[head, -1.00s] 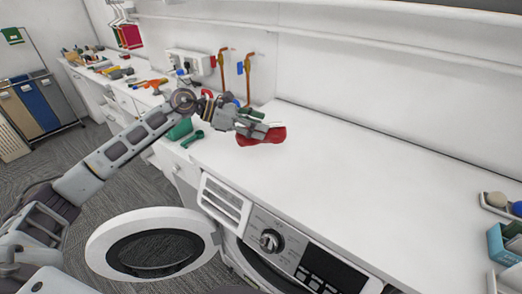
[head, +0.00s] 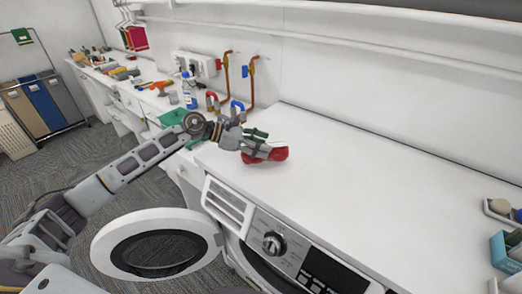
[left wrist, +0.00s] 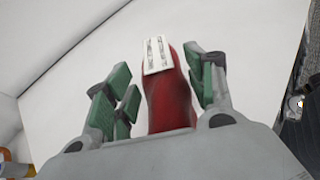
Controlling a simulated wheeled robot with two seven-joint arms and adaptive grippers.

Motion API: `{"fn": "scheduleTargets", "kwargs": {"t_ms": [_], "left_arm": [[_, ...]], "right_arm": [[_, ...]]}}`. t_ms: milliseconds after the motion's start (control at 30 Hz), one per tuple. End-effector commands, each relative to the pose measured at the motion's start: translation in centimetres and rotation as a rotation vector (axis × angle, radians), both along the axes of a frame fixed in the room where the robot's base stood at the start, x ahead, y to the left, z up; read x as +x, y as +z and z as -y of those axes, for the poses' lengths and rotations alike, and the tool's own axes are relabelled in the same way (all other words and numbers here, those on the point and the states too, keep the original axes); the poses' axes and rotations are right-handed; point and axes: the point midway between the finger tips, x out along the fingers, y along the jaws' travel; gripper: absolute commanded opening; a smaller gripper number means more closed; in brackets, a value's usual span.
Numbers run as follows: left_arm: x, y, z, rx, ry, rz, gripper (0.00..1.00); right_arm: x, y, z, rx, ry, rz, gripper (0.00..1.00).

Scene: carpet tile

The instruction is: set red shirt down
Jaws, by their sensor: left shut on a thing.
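The red shirt (head: 274,155) is a small bunched red bundle over the left end of the white worktop, above the washing machine. My left gripper (head: 259,146) is shut on it from the left, with green finger pads. In the left wrist view the red shirt (left wrist: 170,100) lies between the green-padded fingers (left wrist: 165,85), with a white label at its far end. The shirt is low over the worktop; I cannot tell whether it touches. My right gripper is not in view.
The white worktop (head: 370,170) is clear to the right, up to a blue box (head: 507,250) and a small tray. The washing machine door (head: 158,247) stands open below. Pipes (head: 226,75), a bottle (head: 189,90) and tools stand behind my left arm.

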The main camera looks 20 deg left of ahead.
Motion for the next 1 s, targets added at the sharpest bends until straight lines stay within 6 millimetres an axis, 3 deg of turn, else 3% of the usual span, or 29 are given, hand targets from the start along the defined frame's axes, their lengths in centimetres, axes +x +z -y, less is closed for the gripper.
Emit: {"fn": "scheduleTargets", "kwargs": {"t_ms": [233, 700, 733, 900, 1000], "left_arm": [[0.0, -2.3, 0.0, -0.001, 0.001, 0.0, 0.27], [0.0, -2.9, 0.0, 0.0, 0.001, 0.002, 0.27], [0.0, -2.9, 0.0, 0.001, 0.001, 0.001, 0.56], [0.0, -2.9, 0.0, 0.0, 0.001, 0.0, 0.76], [0.0, -2.9, 0.0, 0.0, 0.001, 0.0, 0.76]], "right_arm": [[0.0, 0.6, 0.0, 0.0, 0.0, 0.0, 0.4], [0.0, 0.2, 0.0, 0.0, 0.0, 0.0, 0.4], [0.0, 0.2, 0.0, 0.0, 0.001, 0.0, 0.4], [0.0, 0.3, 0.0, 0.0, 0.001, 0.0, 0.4], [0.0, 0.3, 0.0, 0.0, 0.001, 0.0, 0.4]]}}
